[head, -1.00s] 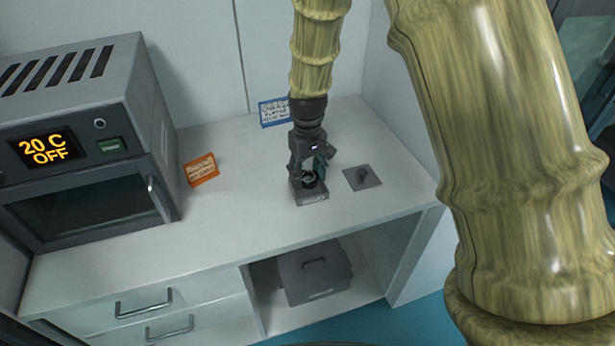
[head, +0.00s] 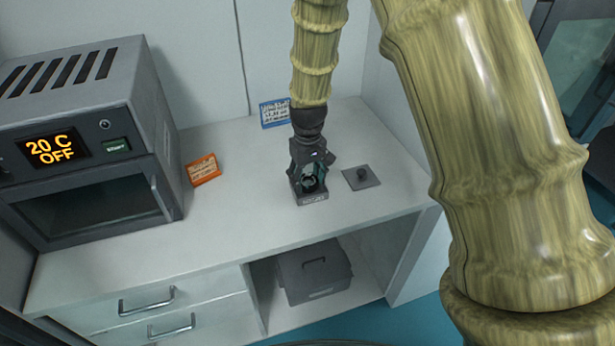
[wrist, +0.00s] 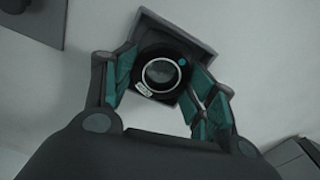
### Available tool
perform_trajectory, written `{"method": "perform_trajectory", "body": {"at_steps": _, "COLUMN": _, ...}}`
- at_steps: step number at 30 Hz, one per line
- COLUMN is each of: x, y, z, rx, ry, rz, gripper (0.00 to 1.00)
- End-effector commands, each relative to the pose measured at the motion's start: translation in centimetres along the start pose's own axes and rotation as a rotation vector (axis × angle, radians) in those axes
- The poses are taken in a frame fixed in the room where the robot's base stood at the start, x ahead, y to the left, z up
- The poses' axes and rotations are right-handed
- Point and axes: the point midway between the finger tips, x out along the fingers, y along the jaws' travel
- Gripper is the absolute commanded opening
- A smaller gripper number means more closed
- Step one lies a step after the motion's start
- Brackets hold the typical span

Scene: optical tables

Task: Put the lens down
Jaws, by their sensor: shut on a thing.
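The lens (wrist: 161,75) is a dark round piece with a pale ring, a small white label and a blue dot. It sits within the outline of a small open grey box (wrist: 195,40) in the wrist view. In the head view the lens (head: 309,183) shows low between my fingers, at the labelled box (head: 312,199) on the counter. My gripper (wrist: 162,85) is shut on the lens, with teal finger pads on either side of it. Whether the lens touches the box floor I cannot tell.
A square grey lid with a knob (head: 361,178) lies on the counter (head: 240,215) just right of the box. An oven (head: 90,140) reading "20 C OFF" stands at left. Orange (head: 203,170) and blue (head: 274,114) signs stand behind. A grey case (head: 315,275) sits below.

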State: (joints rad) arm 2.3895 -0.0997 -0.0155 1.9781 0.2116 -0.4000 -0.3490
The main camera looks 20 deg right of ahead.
Motion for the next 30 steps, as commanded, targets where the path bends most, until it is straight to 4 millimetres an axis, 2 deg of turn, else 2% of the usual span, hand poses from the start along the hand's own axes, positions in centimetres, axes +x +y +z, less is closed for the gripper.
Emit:
{"method": "perform_trajectory", "body": {"at_steps": 1, "x": 1.86, "y": -0.53, "z": 1.18, "rx": 0.000, "ry": -0.028, "rz": -0.009, "gripper": 0.20}}
{"method": "perform_trajectory", "body": {"at_steps": 2, "x": 1.87, "y": -0.54, "z": 1.19, "rx": 0.000, "ry": -0.028, "rz": -0.009, "gripper": 0.61}}
{"method": "perform_trajectory", "body": {"at_steps": 4, "x": 1.91, "y": -0.57, "z": 1.20, "rx": 0.000, "ry": -0.029, "rz": -0.010, "gripper": 0.73}}
{"method": "perform_trajectory", "body": {"at_steps": 30, "x": 1.12, "y": -0.25, "z": 0.68, "rx": 0.000, "ry": -0.018, "rz": -0.005, "gripper": 0.73}}
